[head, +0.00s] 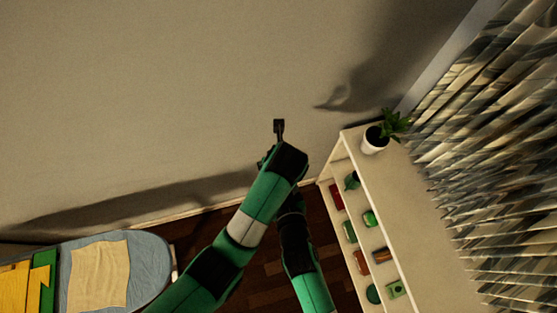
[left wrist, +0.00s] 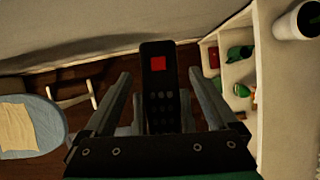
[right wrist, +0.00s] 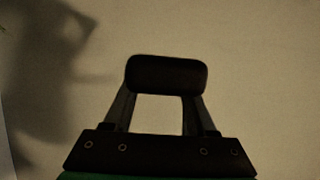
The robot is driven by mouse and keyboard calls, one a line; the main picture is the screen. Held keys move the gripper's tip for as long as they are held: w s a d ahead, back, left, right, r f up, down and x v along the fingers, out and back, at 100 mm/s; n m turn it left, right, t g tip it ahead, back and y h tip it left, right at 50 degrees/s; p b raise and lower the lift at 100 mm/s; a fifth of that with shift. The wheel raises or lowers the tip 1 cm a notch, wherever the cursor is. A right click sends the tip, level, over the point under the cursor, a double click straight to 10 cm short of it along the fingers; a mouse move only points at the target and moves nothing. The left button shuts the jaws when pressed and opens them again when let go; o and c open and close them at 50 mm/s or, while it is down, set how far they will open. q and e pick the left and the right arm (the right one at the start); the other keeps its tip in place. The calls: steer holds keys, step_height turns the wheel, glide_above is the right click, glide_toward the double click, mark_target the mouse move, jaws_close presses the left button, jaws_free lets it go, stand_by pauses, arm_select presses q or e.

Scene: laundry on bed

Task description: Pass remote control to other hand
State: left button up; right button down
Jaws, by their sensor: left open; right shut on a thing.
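The remote control (left wrist: 159,75) is dark, with a red button and several grey ones. In the left wrist view it stands upright between the fingers of my left gripper (left wrist: 158,82), which are open with gaps on both sides. How deep it sits between them I cannot tell. In the right wrist view my right gripper (right wrist: 166,90) is shut on the remote (right wrist: 167,75), which lies across the fingertips. In the head view both arms meet near the middle; a small dark piece shows at the tip, and the right gripper is mostly hidden behind the left arm.
A white shelf (head: 415,230) with several small coloured items stands at right, with a potted plant (head: 375,140) on top. Patterned curtains (head: 500,160) hang beyond it. A bare wall (head: 180,80) lies behind.

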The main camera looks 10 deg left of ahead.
arm_select(q)
steer(key=c, duration=1.3)
jaws_close()
arm_select(e)
steer(key=c, duration=0.7)
jaws_free()
steer(key=o, duration=0.6)
